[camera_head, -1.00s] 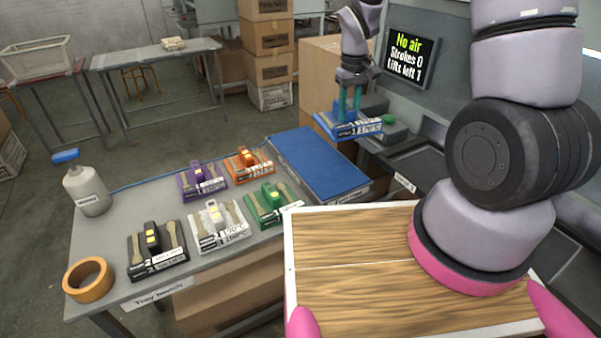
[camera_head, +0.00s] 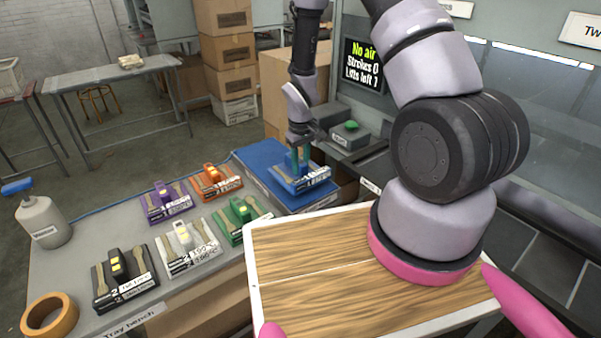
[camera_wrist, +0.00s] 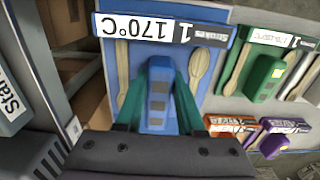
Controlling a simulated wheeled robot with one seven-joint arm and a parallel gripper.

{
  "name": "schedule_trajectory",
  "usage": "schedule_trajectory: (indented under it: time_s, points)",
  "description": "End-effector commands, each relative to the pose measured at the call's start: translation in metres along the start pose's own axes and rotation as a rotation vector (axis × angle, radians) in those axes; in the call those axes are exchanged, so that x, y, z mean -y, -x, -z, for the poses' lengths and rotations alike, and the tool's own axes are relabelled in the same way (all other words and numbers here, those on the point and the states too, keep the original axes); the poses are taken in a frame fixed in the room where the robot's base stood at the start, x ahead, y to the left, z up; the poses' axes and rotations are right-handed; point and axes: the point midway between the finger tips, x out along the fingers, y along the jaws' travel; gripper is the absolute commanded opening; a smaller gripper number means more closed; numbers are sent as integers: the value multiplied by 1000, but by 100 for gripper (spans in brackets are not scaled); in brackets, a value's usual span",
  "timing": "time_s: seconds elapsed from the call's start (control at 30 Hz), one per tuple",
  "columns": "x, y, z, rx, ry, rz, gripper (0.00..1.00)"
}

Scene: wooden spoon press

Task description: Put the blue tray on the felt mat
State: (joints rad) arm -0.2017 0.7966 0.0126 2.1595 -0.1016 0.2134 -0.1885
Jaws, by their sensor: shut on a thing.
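The blue tray (camera_head: 287,183) is in my gripper (camera_head: 298,160), over the right part of the blue felt mat (camera_head: 262,160) in the head view. In the wrist view, my gripper (camera_wrist: 160,110) is shut on the blue handle block in the middle of the blue tray (camera_wrist: 222,62). A label reading 170°C and wooden spoons show on the tray. The tray looks roughly level. I cannot tell whether its underside touches the mat or hangs just above it.
Purple (camera_head: 165,203), orange (camera_head: 216,182), green (camera_head: 243,218), white (camera_head: 188,250) and black (camera_head: 123,282) trays stand on the bench left of the mat. An orange tape roll (camera_head: 50,314) and a bottle (camera_head: 43,222) are at the far left. A screen (camera_head: 363,64) reads "No air".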

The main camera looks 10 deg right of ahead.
Motion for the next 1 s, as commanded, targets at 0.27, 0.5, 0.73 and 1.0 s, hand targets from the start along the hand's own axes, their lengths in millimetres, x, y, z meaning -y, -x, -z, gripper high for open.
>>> schedule_trajectory:
  time_s: [0.27, 0.5, 0.73, 1.0]
  points:
    - [0, -32, 0, 0, 0, 0, 0]
    - [0, -32, 0, 0, 0, 0, 0]
    - [0, -34, 0, 1, 0, 0, 67]
    - [0, -31, 0, 0, 0, 0, 67]
